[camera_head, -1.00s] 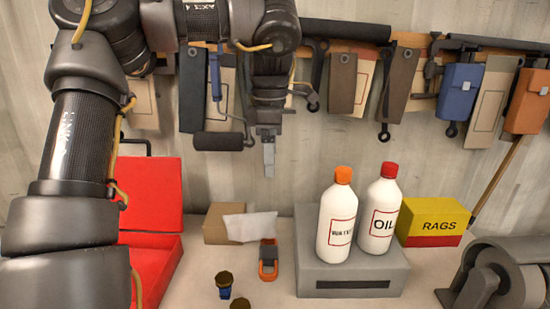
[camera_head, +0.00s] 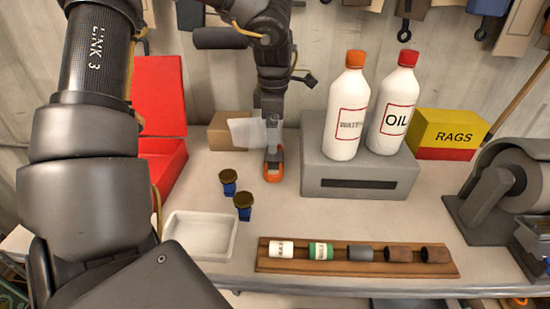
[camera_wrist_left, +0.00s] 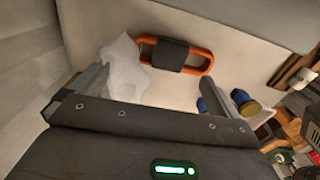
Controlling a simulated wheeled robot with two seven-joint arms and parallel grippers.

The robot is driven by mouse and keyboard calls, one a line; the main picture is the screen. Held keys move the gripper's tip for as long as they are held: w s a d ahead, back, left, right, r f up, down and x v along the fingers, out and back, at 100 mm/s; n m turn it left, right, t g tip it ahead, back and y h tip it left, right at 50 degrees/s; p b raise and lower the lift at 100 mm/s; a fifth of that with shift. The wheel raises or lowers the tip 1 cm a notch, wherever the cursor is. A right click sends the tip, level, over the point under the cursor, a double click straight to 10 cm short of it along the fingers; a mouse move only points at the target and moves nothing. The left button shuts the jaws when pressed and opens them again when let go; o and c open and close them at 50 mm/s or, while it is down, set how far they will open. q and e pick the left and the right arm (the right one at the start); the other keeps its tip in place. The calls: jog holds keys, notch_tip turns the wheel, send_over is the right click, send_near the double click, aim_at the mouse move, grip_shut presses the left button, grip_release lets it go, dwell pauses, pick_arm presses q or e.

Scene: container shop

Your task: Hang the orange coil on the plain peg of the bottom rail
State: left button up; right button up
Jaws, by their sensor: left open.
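The orange coil (camera_head: 273,170) is a flat elongated loop with a dark band around its middle. It lies on the bench in front of the cardboard box and also shows in the left wrist view (camera_wrist_left: 205,62). My left gripper (camera_head: 272,138) points down above the coil and hides part of it in the head view. In the left wrist view its fingers (camera_wrist_left: 150,92) are spread apart and empty, with the coil beyond them. My right gripper is not in view. The rails show only partly at the top, and I cannot make out the plain peg.
A white rag (camera_head: 250,132) lies by a cardboard box (camera_head: 228,136). Two bottles (camera_head: 347,112) stand on a grey block (camera_head: 360,185). Two dark-capped blue items (camera_head: 229,183), a white tray (camera_head: 200,236) and a wooden rack (camera_head: 355,260) are nearer. A red case (camera_head: 160,115) stands left.

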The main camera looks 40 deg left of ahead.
aim_at(274, 162)
pick_arm(q)
jog(key=shift+a+f, duration=0.25)
jog(key=shift+f, duration=0.4)
jog(key=shift+s+d+f+p, duration=0.1)
jog(key=shift+f+p, duration=0.05)
jog(key=shift+p, duration=0.25)
jog(key=f+p, duration=0.1)
jog(key=f, duration=0.2)
jog(key=f+p, duration=0.1)
jog(key=shift+d+f+p, duration=0.15)
jog(key=shift+d+p, duration=0.1)
jog(key=shift+p, duration=0.05)
jog(key=shift+a+f, duration=0.1)
jog(key=shift+f, duration=0.2)
jog(key=shift+r, duration=0.1)
jog(key=c, duration=0.9)
jog(key=shift+c, duration=0.9)
